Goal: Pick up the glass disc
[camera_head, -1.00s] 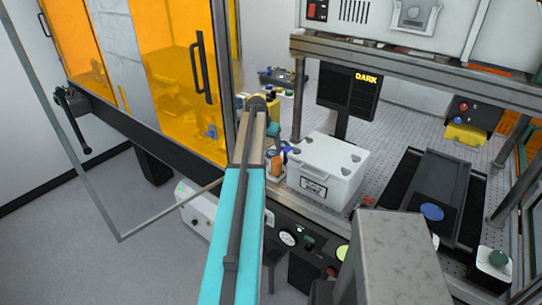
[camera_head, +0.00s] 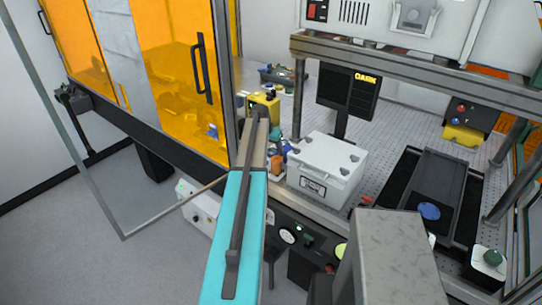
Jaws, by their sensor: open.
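A flat blue disc (camera_head: 429,211) lies on the dark grey stage (camera_head: 447,168) at the right, on the perforated bench. I cannot tell from this view whether it is the glass disc. A pale yellow-green round piece (camera_head: 341,251) shows at the bench's front edge, partly hidden by a grey block. No other disc can be made out. My gripper's fingers cannot be made out in the camera_head view.
A white lidded box (camera_head: 327,172) stands on the bench left of the stage. A frame post (camera_head: 298,98) rises behind it. Orange panels (camera_head: 180,75) fill the left. A long turquoise piece (camera_head: 234,240) and a grey block (camera_head: 393,255) block the foreground.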

